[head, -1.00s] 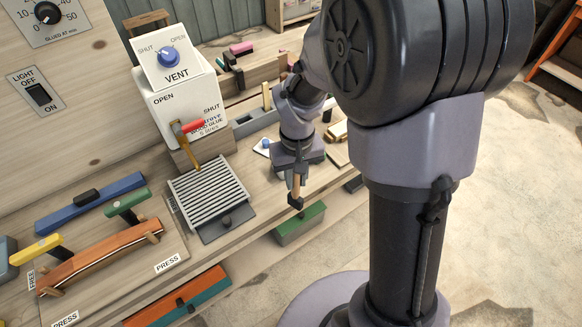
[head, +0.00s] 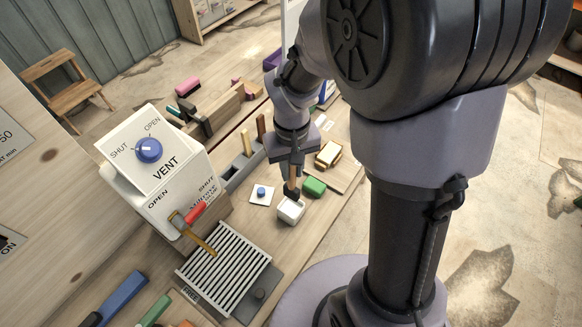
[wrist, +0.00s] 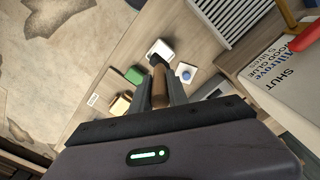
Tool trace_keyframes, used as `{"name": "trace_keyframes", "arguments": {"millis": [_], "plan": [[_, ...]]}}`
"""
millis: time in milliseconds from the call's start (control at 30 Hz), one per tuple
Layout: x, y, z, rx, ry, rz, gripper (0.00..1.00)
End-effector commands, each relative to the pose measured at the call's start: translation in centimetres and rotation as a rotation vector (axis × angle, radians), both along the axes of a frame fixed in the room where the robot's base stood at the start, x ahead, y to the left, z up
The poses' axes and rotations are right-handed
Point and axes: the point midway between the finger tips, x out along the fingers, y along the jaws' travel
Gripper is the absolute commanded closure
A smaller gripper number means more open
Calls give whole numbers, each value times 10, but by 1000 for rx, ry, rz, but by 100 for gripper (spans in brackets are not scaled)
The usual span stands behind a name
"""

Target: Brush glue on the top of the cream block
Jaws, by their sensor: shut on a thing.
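My gripper (head: 292,178) is shut on a brush with a wooden handle (wrist: 160,88), which points down. The brush's dark lower end (head: 291,193) is at the mouth of a small white pot (head: 291,210), seen also in the wrist view (wrist: 160,48). I cannot tell whether the bristles are inside the pot or just above it. A cream block (head: 329,153) with brown parts lies on a board, behind and right of the gripper; it also shows in the wrist view (wrist: 120,105). Its top looks bare, though it is small in view.
A green block (head: 314,187) sits close right of the pot. A white card with a blue knob (head: 262,192) lies left. The glue dispenser (head: 165,180) with its red-handled lever and the slatted grille (head: 224,268) stand further left. Floor lies beyond the bench edge.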

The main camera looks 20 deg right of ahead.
Motion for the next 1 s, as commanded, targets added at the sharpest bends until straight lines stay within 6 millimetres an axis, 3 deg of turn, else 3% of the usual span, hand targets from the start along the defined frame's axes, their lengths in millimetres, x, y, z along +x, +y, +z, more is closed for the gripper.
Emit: {"name": "trace_keyframes", "arguments": {"millis": [1000], "plan": [[0, 0, -104, 0, 1, 0, 100]]}}
